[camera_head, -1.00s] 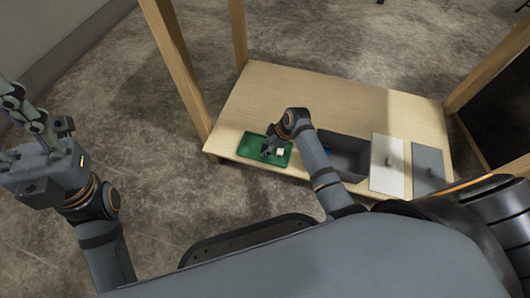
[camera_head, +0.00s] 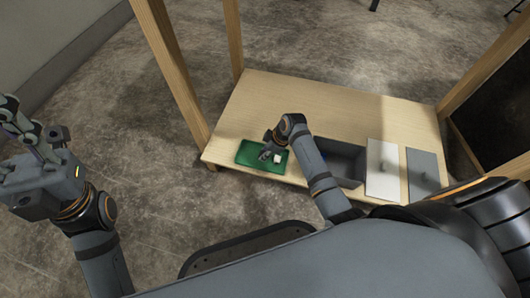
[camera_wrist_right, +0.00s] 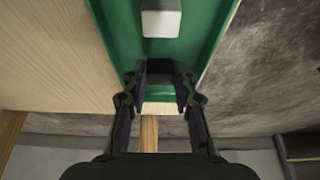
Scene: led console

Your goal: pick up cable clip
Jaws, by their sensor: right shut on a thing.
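My right gripper (camera_head: 265,154) is over the green tray (camera_head: 245,153) at the table's near left. In the right wrist view its two fingers (camera_wrist_right: 160,92) are shut on a small dark piece (camera_wrist_right: 160,70), which looks like the cable clip. Its lower part and exact shape are hard to make out. A white block (camera_wrist_right: 161,20) lies in the tray beyond the fingertips; it also shows beside the gripper in the head view (camera_head: 278,159). My left gripper (camera_head: 32,130) is at the far left, away from the table, with its fingers apart and empty.
A grey open bin (camera_head: 343,163) is sunk in the table right of my right forearm. A white panel (camera_head: 383,170) and a grey panel (camera_head: 423,173), each with a small handle, lie further right. The back of the wooden table (camera_head: 330,105) is clear. Wooden posts (camera_head: 172,70) rise at its sides.

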